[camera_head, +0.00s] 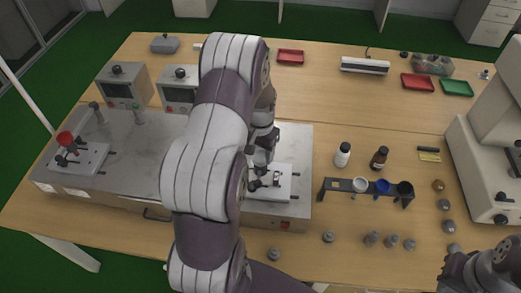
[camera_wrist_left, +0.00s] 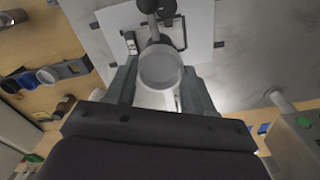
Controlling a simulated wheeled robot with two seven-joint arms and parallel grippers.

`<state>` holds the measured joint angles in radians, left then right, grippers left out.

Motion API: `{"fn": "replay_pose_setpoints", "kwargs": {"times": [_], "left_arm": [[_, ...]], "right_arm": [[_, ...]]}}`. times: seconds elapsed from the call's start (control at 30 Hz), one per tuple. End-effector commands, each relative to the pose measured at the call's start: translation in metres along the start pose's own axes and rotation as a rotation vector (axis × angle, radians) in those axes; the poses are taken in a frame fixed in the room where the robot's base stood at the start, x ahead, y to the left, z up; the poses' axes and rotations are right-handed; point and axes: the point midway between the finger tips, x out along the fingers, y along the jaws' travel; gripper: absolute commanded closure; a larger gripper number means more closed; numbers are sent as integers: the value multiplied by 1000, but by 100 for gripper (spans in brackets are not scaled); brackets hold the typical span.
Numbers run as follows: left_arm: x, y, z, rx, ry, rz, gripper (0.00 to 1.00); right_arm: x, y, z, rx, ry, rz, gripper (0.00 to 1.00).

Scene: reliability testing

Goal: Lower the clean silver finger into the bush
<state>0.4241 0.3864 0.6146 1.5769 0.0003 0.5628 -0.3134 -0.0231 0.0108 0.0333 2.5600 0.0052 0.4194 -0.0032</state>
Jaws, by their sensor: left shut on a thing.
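My left gripper (camera_head: 264,152) is above the white plate (camera_head: 285,186) on the right part of the grey bench unit. In the left wrist view, its two fingers (camera_wrist_left: 160,80) are shut on a pale silver cylinder (camera_wrist_left: 160,68), which looks like the silver finger. A fixture with dark round knobs (camera_wrist_left: 149,6) and a rod stands just beyond the cylinder, over the white plate. I cannot tell the bush apart from this fixture, or whether the finger touches it. My right gripper (camera_head: 488,272) is partly in view at the bottom right, its jaws unclear.
A second fixture with a red cup (camera_head: 65,138) stands at the left of the grey unit. A dark rack (camera_head: 335,186) with cups, two bottles (camera_head: 379,158) and several small grey parts (camera_head: 391,240) lie to the right. A microscope-like machine (camera_head: 490,150) stands at the far right.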

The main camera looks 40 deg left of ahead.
Motion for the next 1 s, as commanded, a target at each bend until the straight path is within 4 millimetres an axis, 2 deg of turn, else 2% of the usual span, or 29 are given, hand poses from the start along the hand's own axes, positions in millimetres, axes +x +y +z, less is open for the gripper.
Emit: {"fn": "replay_pose_setpoints", "kwargs": {"times": [0.4,0.43,0.5,0.7,0.73,0.77,0.8,1.0], "left_arm": [[3,0,0,0,0,0,95],[3,0,0,0,0,0,41],[3,0,0,0,0,0,18],[3,0,0,0,0,0,18],[3,0,0,0,0,0,14],[3,0,0,0,0,0,4],[3,0,0,0,0,0,0],[3,0,0,0,0,0,0]], "right_arm": [[2,0,0,0,0,0,100],[2,0,0,0,0,0,100],[2,0,0,0,0,0,100],[2,0,0,0,0,0,100],[2,0,0,0,0,0,100],[2,0,0,0,0,0,100],[2,0,0,0,0,0,100],[2,0,0,0,0,0,100]]}}
